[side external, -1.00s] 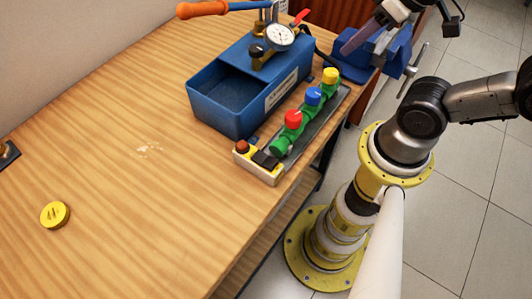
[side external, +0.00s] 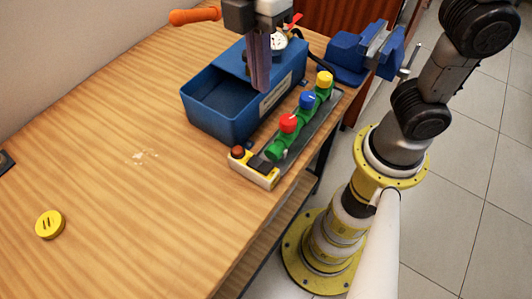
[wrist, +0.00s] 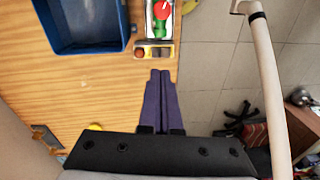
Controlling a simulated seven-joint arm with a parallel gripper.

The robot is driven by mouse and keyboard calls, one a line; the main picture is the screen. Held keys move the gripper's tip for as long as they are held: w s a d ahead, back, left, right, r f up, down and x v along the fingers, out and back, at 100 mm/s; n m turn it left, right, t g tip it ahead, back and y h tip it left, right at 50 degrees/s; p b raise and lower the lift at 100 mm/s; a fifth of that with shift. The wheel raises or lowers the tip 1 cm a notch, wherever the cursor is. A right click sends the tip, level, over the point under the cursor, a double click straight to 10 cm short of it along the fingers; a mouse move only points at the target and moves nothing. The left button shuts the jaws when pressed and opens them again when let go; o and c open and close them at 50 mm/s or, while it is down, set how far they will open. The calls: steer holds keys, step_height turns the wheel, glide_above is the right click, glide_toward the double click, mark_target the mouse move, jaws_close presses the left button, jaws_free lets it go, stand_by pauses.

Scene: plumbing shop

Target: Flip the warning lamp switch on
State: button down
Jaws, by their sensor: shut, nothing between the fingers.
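The switch box (side external: 253,168) is yellow and white with a black rocker switch (side external: 261,163) and a small red-brown lamp (side external: 237,152). It sits at the near end of a rail near the table's right edge. The box also shows in the wrist view (wrist: 153,51), ahead of the fingertips. Whether the rocker is on or off is too small to tell. My gripper (side external: 260,90) is shut and empty, pointing down above the blue tray area in the side view. In the wrist view its purple fingers (wrist: 158,73) lie together, apart from the box.
Red, blue and yellow knobs (side external: 288,123) on green valves line the rail behind the box. A blue open bin (side external: 215,125) stands left of it. A blue vise (side external: 365,55) is at the back right. A yellow cap (side external: 50,224) lies on the clear left table.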

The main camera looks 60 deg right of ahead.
mark_target(268, 168)
steer(key=a+f, duration=0.1)
steer(key=s+a+n, duration=0.1)
steer(key=a, duration=0.1)
steer(key=shift+s+f+g, duration=0.2)
steer(key=shift+f+g, duration=0.1)
steer(key=shift+f, duration=0.1)
steer(key=shift+f, duration=0.1)
steer(key=f, duration=0.4)
steer(key=s+f, duration=0.1)
steer(key=f, duration=0.8)
steer(key=shift+s+f, duration=0.35)
steer(key=shift+s+f, duration=0.1)
steer(key=shift+f, duration=0.1)
